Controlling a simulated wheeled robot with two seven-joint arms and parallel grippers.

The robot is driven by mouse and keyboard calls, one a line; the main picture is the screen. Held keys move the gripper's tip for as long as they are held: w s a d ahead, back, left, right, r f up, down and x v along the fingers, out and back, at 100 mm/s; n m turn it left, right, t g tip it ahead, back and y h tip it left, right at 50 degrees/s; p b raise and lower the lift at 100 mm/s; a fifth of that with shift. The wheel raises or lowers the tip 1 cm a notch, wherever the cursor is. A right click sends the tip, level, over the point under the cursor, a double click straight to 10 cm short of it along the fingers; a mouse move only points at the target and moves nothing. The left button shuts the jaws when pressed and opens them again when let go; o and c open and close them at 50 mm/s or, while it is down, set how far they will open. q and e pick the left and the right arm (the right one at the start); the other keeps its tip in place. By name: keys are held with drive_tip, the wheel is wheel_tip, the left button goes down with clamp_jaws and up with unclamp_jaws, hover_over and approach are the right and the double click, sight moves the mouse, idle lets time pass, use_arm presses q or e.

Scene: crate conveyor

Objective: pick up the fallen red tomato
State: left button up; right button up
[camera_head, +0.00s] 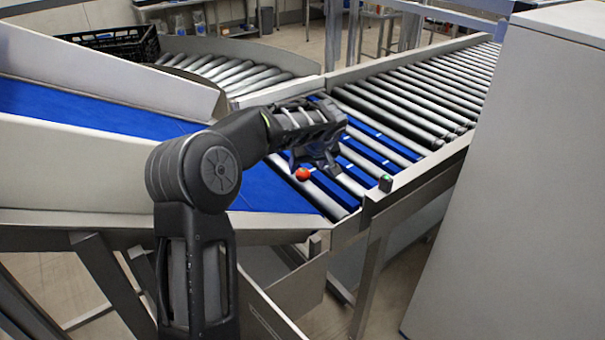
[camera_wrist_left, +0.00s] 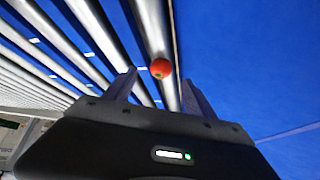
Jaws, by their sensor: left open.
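The red tomato (camera_head: 302,174) is small and round and lies on the conveyor at the seam between the blue belt and the first rollers. In the left wrist view the tomato (camera_wrist_left: 160,68) sits on a metal roller, ahead of and between the two fingers. My left gripper (camera_head: 318,163) is over the rollers just beside the tomato, pointing down. In the left wrist view the left gripper (camera_wrist_left: 160,95) has its fingers apart with nothing between them. Whether a finger touches the tomato cannot be told. My right gripper is not in view.
The blue belt (camera_head: 80,108) runs in from the left between pale side walls (camera_head: 75,172). Metal rollers (camera_head: 420,95) lead away to the upper right. A black crate (camera_head: 118,42) stands at the back left. A large grey cabinet (camera_head: 520,180) blocks the right side.

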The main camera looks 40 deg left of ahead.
sight(304, 172)
use_arm(q)
drive_tip(key=shift+w+a+f, duration=0.2)
drive_tip(key=shift+a+f, duration=0.1)
drive_tip(key=shift+f, duration=0.15)
drive_tip(key=shift+w+a+f+p, duration=0.1)
drive_tip(key=shift+f+p, duration=0.1)
drive_tip(key=shift+p, duration=0.15)
drive_tip(key=p+x, duration=0.1)
drive_tip(key=x, duration=0.3)
drive_tip(key=shift+w+a+f+p, duration=0.15)
drive_tip(key=shift+a+f+p, duration=0.1)
drive_tip(key=shift+p, duration=0.15)
drive_tip(key=shift+c, duration=0.3)
clamp_jaws()
